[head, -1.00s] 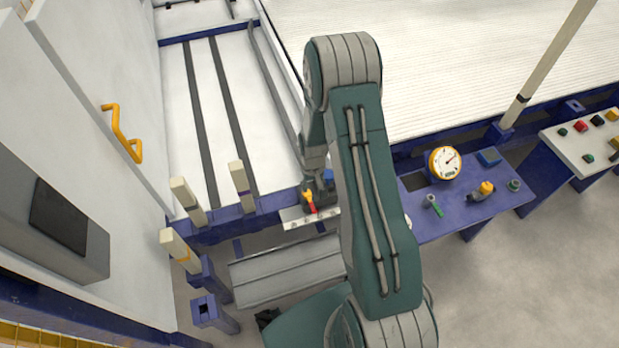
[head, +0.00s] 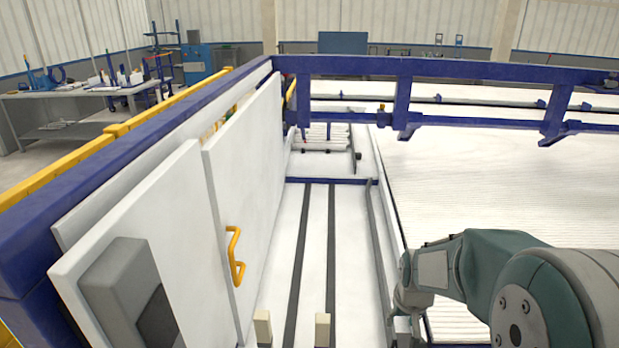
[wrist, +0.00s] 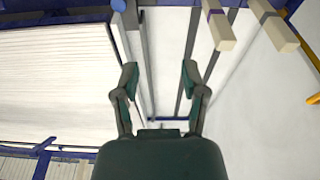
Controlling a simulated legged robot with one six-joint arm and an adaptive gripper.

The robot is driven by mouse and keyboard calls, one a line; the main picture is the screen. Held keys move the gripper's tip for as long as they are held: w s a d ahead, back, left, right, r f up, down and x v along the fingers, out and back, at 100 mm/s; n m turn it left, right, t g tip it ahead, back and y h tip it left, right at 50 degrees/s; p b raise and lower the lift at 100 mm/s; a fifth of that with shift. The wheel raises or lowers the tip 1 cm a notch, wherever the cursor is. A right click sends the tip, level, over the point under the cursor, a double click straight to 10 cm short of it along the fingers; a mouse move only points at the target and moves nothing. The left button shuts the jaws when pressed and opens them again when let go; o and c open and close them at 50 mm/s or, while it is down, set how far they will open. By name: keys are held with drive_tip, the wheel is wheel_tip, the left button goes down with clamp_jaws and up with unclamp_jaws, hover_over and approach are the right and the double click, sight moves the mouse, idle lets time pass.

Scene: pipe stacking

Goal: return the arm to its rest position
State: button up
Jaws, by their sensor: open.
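My arm shows at the lower right of the head view, bent, with its teal and grey links (head: 510,275) in front of the white ribbed bed. Its wrist end is low in the frame, and the fingers are cut off or hidden there. In the wrist view my gripper (wrist: 160,88) is open and empty, its two dark green fingers spread apart. Nothing lies between the fingertips except the distant dark-striped white floor. No pipe is held.
A white wall panel with a yellow handle (head: 235,256) stands left of the arm. Cream posts (head: 322,328) rise at the bottom; posts (wrist: 218,25) also show in the wrist view. A blue beam (head: 450,68) crosses behind. The white ribbed bed (head: 480,185) is clear.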

drive_tip(key=s+a+r+t, duration=0.1)
drive_tip(key=s+a+r, duration=0.1)
drive_tip(key=s+r, duration=0.6)
drive_tip(key=s+a+r+t, duration=0.2)
drive_tip(key=s+r, duration=0.6)
drive_tip(key=s, duration=0.3)
drive_tip(key=shift+s+a, duration=0.15)
drive_tip(key=shift+a, duration=0.05)
